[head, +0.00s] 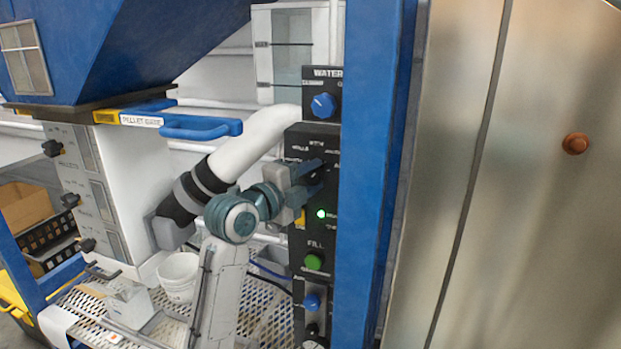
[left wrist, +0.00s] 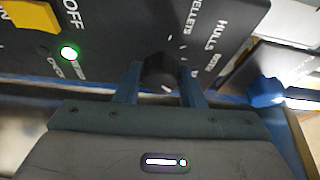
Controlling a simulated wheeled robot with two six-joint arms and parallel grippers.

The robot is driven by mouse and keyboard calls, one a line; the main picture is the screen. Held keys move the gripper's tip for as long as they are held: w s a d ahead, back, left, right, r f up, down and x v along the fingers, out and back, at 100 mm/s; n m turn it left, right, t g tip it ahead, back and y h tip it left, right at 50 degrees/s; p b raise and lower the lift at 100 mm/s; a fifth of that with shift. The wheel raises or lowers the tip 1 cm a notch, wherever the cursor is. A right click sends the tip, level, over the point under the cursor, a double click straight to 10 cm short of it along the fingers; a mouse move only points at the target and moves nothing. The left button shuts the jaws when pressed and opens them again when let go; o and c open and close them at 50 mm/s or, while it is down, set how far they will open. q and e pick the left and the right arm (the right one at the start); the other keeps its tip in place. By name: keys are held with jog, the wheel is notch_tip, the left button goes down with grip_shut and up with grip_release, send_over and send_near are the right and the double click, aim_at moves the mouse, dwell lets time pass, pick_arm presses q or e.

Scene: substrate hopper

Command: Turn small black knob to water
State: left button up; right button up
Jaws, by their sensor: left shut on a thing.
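The small black knob (left wrist: 160,71) sits on the black control panel between the fingers of my left gripper (left wrist: 160,88) in the left wrist view. The gripper is shut on the knob. Labels reading PELLETS and HULLS show around it. In the head view my left gripper (head: 312,176) reaches the panel from the left and hides most of the knob. The knob's pointer direction cannot be read clearly. My right gripper is not in view.
A blue WATER knob (head: 323,105) is above, and a lit green light (head: 321,214) and green FILL button (head: 313,262) are below. A blue post (head: 365,180) stands right of the panel. A white bucket (head: 179,277) stands on the mesh shelf.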

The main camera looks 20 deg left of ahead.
pick_arm(q)
jog(key=o, duration=1)
jog(key=b+v, duration=0.3)
jog(key=v, duration=0.7)
jog(key=shift+s+a, duration=0.15)
jog(key=shift+s, duration=0.2)
jog(key=shift+f, duration=0.1)
